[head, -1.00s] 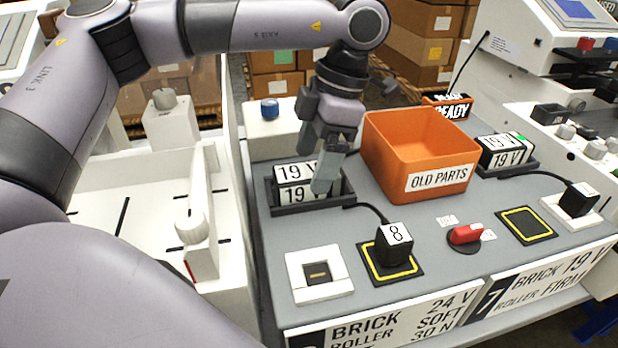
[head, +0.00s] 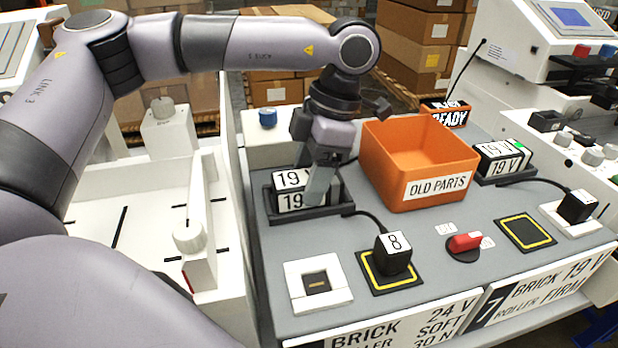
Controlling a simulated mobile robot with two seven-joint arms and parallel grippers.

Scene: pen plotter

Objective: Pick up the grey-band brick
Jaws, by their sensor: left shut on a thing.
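A dark brick (head: 289,190) with white "19 V" labels sits in the black cradle (head: 281,218) on the grey bench top, left of the orange bin. My left gripper (head: 317,188) is over this brick from above and is shut on it. A near finger covers the right part of its label, and any grey band is hidden. A second "19 V" brick (head: 506,165), with a green mark on top, sits in another black cradle at the right. My right gripper is not in view.
The orange "OLD PARTS" bin (head: 385,168) stands close right of my left gripper. A cable runs from the cradle to a black block marked 8 (head: 393,262). A red knob (head: 465,242) and an empty yellow-edged pad (head: 524,234) lie to the right.

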